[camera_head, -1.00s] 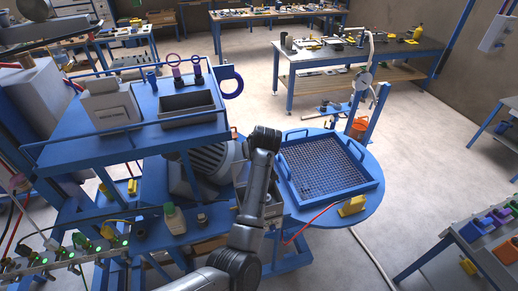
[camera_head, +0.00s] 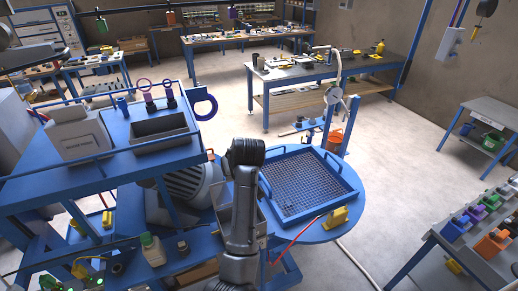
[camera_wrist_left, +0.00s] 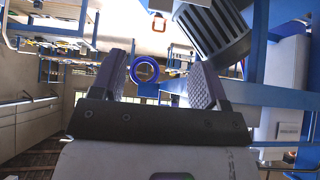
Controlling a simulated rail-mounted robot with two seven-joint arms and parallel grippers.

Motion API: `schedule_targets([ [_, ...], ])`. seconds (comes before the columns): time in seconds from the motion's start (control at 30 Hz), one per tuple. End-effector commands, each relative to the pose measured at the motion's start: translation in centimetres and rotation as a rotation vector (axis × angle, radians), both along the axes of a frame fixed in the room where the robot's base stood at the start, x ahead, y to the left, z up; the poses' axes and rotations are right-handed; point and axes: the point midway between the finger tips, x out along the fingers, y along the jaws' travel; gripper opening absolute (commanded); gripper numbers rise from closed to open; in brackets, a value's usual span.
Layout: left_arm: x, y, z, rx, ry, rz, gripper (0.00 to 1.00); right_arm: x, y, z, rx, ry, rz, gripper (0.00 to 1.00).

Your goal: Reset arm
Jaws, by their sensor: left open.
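My left gripper (camera_wrist_left: 160,85) shows in the left wrist view, with its two dark ridged fingers spread apart and nothing between them. That view appears turned upside down. A blue ring (camera_wrist_left: 145,69) shows in the gap between the fingers, farther off. No gripper fingers can be made out there. My right gripper is not seen.
A blue mesh tray (camera_head: 352,184) sits on the round blue table, right of my arm. The blue cart (camera_head: 40,186) carries a grey bin (camera_head: 160,130) and a white box (camera_head: 77,138) on the left. A side bench (camera_head: 440,245) holds coloured bins. Open floor (camera_head: 405,150) lies beyond the round table.

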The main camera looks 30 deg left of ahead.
Motion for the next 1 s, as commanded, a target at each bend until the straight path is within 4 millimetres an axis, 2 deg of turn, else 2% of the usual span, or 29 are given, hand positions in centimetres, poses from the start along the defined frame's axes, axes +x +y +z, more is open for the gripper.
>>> schedule_targets([
  [0.27,0.0,0.0,0.0,0.011,0.014,-0.023,0.68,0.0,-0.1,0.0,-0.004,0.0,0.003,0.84],
  [0.4,0.7,-0.7,0.3,0.012,0.016,-0.151,0.68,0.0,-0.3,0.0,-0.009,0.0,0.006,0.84],
  [0.47,0.8,-1.0,1.6,0.002,-0.04,-0.21,0.68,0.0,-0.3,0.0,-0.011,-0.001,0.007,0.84],
  [0.57,0.8,-2.2,5.2,0.011,-0.167,-0.316,0.68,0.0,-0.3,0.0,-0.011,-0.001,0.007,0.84],
  [0.7,-0.2,-3.7,10.3,0.059,-0.327,-0.43,0.68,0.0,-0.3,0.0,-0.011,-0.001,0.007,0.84],
  [0.77,-0.9,-4.3,11.8,0.088,-0.382,-0.479,0.68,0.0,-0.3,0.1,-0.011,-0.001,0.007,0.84],
  [0.87,-2.6,-5.6,12.9,0.134,-0.442,-0.558,0.68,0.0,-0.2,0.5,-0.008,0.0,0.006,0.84],
  [1.0,-5.3,-7.7,12.1,0.181,-0.473,-0.671,0.68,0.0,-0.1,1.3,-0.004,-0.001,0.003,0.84],
])
